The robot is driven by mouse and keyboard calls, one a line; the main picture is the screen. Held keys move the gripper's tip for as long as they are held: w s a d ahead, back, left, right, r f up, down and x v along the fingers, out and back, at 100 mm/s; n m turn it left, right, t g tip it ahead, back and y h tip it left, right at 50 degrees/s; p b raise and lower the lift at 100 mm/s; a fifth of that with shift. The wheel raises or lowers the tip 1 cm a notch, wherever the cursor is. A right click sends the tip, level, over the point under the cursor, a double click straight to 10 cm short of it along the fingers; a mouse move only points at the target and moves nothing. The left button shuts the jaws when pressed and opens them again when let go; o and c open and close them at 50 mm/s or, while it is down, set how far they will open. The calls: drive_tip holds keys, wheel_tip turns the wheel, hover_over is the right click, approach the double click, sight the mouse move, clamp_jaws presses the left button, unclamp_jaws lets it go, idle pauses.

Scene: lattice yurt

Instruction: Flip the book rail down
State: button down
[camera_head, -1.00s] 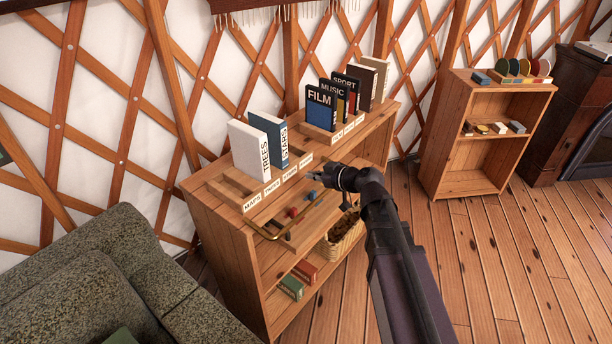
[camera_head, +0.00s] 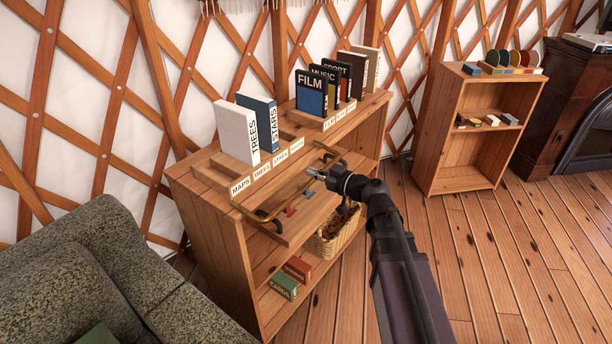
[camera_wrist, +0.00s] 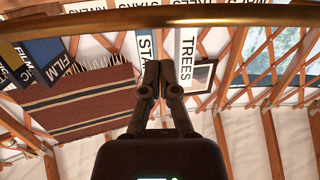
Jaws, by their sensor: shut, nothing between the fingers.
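The book rail is a bent brass bar (camera_head: 246,212) on the front of the wooden bookshelf, just below the label strip. It stands out from the shelf front, with its arms showing at the left and right. In the wrist view the brass bar (camera_wrist: 160,17) crosses the top, beyond my fingertips. My gripper (camera_head: 312,172) is shut and empty in front of the rail's middle to right part. It also shows in the wrist view (camera_wrist: 157,68), fingers together. I cannot tell whether the fingertips touch the bar.
Upright books, including TREES (camera_head: 238,132) and STARS (camera_head: 262,122), stand on the bookshelf top. Below are a wicker basket (camera_head: 333,238) and small boxes (camera_head: 284,287). A grey sofa (camera_head: 90,265) is at left. A second shelf (camera_head: 465,182) stands right, with open floor between.

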drive_tip(key=shift+s+d+f+b, duration=0.15)
drive_tip(key=shift+s+f+b, duration=0.05)
drive_tip(key=shift+f+b, duration=0.8)
drive_tip(key=shift+s+d+f+b, duration=0.15)
drive_tip(key=shift+s+f+b, duration=0.05)
drive_tip(key=shift+f+b, duration=0.7)
drive_tip(key=shift+s+f, duration=0.1)
drive_tip(key=shift+s, duration=0.05)
drive_tip(key=shift+s+r, duration=0.1)
drive_tip(key=shift+r, duration=0.1)
wheel_tip(320, 180, up, 4)
drive_tip(key=r+p, duration=0.1)
drive_tip(key=p, duration=0.4)
drive_tip(key=b, duration=0.7)
approach(309, 184)
drive_tip(key=shift+d+f, duration=0.3)
drive_tip(key=shift+f, duration=0.3)
drive_tip(key=shift+d+f, duration=0.25)
drive_tip(key=shift+f, duration=0.35)
